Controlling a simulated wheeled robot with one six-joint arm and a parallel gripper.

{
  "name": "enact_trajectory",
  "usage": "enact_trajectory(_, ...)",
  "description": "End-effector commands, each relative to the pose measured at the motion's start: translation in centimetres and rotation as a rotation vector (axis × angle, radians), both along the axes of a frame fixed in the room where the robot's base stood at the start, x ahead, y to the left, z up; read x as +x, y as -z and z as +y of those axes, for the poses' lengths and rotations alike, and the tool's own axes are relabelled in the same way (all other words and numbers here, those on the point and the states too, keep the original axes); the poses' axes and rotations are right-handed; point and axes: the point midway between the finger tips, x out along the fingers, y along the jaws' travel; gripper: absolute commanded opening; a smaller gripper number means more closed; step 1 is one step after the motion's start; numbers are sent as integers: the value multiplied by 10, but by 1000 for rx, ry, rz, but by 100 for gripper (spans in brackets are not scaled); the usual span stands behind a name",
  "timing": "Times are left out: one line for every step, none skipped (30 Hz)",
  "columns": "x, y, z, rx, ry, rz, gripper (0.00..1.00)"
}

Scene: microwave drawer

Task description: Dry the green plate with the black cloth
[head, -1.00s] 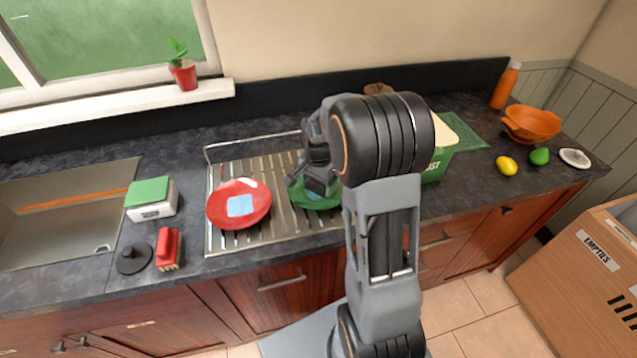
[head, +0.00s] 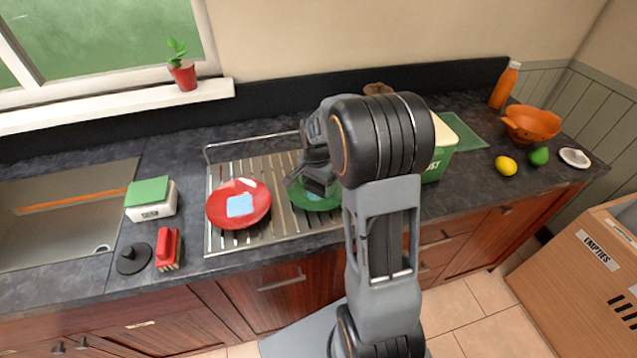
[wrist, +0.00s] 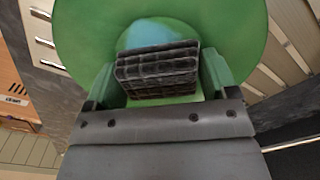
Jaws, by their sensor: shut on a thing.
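The green plate (head: 318,203) lies on the metal drying rack, partly hidden by my arm in the head view. In the wrist view the plate (wrist: 235,30) fills the top of the picture, with a light blue wet-looking patch (wrist: 150,32) on it. My gripper (head: 317,185) is over the plate, pointing down. In the wrist view my gripper (wrist: 160,85) is shut on the black cloth (wrist: 158,70), a folded dark pad. The cloth is over the plate's middle and appears to touch it, partly covering the blue patch.
A red plate (head: 226,216) with a pale blue patch lies on the rack (head: 277,230) to the left. A green-topped sponge box (head: 150,203), red brush (head: 166,252) and black stopper (head: 132,262) sit by the sink (head: 50,240). A green bin (head: 437,165) stands close right.

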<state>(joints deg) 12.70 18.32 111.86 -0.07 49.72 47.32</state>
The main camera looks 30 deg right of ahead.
Motion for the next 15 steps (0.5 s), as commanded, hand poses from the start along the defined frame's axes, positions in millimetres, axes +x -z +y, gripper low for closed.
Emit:
enact_trajectory(-2, 1, 3, 1, -1, 2, 60)
enact_trajectory(-3, 2, 4, 1, -2, 2, 60)
enact_trajectory(-4, 2, 6, 1, -2, 3, 60)
enact_trajectory(-4, 2, 7, 2, -2, 3, 60)
enact_trajectory(-5, 2, 8, 2, -2, 3, 60)
enact_trajectory(-5, 2, 9, 2, -2, 3, 60)
enact_trajectory(-5, 2, 9, 2, -1, 3, 60)
enact_trajectory(-5, 2, 8, 2, -1, 3, 60)
enact_trajectory(-5, 2, 8, 2, 0, 3, 60)
enact_trajectory(-4, 2, 7, 1, 0, 4, 60)
enact_trajectory(-4, 2, 6, 2, 0, 5, 60)
enact_trajectory(-3, 2, 4, 1, 0, 4, 60)
enact_trajectory(-2, 2, 3, 1, 1, 4, 60)
enact_trajectory(-2, 1, 2, 1, 1, 4, 60)
enact_trajectory(-1, 1, 0, 2, 2, 3, 60)
